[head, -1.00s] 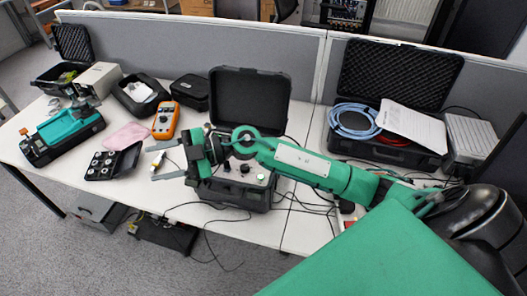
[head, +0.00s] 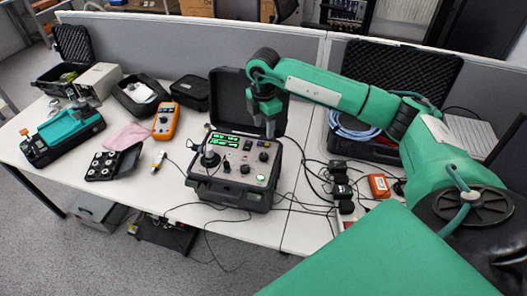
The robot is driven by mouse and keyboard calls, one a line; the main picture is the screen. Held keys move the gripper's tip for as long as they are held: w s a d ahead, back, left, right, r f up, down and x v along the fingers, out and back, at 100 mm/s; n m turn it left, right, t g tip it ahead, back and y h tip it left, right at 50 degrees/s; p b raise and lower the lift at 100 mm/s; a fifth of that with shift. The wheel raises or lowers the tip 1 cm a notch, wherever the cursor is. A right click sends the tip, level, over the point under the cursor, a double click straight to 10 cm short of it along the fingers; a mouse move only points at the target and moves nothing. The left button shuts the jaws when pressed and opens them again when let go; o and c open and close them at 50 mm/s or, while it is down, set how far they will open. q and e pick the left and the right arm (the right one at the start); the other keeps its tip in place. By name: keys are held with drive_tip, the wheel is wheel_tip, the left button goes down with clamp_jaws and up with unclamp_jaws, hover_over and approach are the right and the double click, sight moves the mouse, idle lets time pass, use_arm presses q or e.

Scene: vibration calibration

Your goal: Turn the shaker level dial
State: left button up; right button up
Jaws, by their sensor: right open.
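The shaker unit (head: 207,187) is an open black case with a grey control panel on the table's middle. Its panel shows lit green displays (head: 224,138), several dark knobs (head: 245,169) and a round black post with a disc (head: 210,158) at the left. I cannot tell which knob is the level dial. My right gripper (head: 265,121) is open and empty, fingers pointing down, over the back right part of the panel in front of the raised lid (head: 228,102). It appears apart from the knobs. My left gripper is not in view.
An orange multimeter (head: 165,122), a black tray of round parts (head: 113,162) and a teal device (head: 65,128) stand to the left. Black blocks (head: 341,188), an orange box (head: 379,186) and loose cables lie to the right. A grey partition (head: 200,48) runs behind.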

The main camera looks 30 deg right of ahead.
sight(264, 155)
wheel_tip(264, 155, down, 11)
drive_tip(key=p, duration=0.3)
drive_tip(key=shift+a, duration=0.1)
drive_tip(key=shift+f, duration=0.65)
drive_tip(key=c, duration=1)
